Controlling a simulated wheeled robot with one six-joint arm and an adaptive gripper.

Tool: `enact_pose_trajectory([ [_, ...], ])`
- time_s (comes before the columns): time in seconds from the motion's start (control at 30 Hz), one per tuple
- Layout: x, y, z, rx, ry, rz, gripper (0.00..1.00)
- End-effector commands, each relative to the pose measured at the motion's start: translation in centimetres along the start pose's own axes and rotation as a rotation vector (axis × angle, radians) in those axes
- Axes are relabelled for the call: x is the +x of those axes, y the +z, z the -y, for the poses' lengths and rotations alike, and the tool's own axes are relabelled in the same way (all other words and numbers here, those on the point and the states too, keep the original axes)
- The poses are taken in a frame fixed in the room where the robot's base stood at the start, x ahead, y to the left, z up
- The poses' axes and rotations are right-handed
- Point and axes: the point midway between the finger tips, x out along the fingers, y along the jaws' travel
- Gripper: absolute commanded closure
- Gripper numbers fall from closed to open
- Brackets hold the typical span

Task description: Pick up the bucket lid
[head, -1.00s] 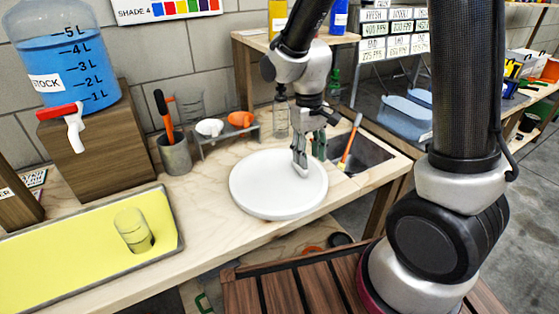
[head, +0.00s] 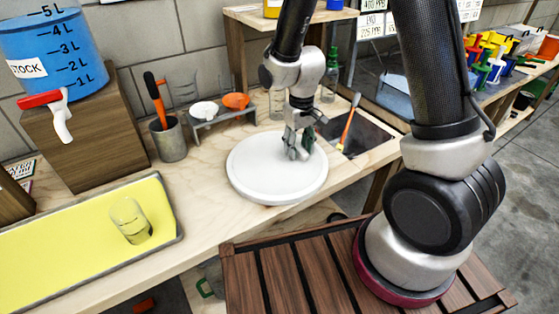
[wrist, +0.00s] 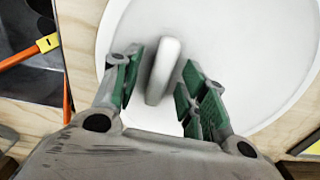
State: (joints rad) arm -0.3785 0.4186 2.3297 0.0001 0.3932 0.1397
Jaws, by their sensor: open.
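The bucket lid is a round white disc (head: 265,172) lying flat on the wooden bench in the head view. In the wrist view the lid (wrist: 255,45) fills most of the picture, with a raised white handle (wrist: 163,70) standing up from it. My gripper (head: 300,153) is over the right part of the lid and points down. In the wrist view my gripper (wrist: 158,90) is open, with one green-padded finger on each side of the handle. The fingers look apart from the handle. Fingertip height above the lid is hard to tell.
Behind stand a small grey rack (head: 222,115) and a metal cup (head: 169,140). A yellow tray (head: 75,240) with a clear beaker (head: 130,220) is at left.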

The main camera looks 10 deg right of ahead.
Motion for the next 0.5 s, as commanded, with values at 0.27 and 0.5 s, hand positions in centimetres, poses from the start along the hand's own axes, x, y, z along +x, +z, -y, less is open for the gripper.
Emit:
enact_pose_trajectory([
  [0.27,-0.03,0.00,0.01,0.000,0.000,0.000,0.77],
  [0.5,-0.05,0.00,0.01,0.000,0.000,0.000,1.00],
])
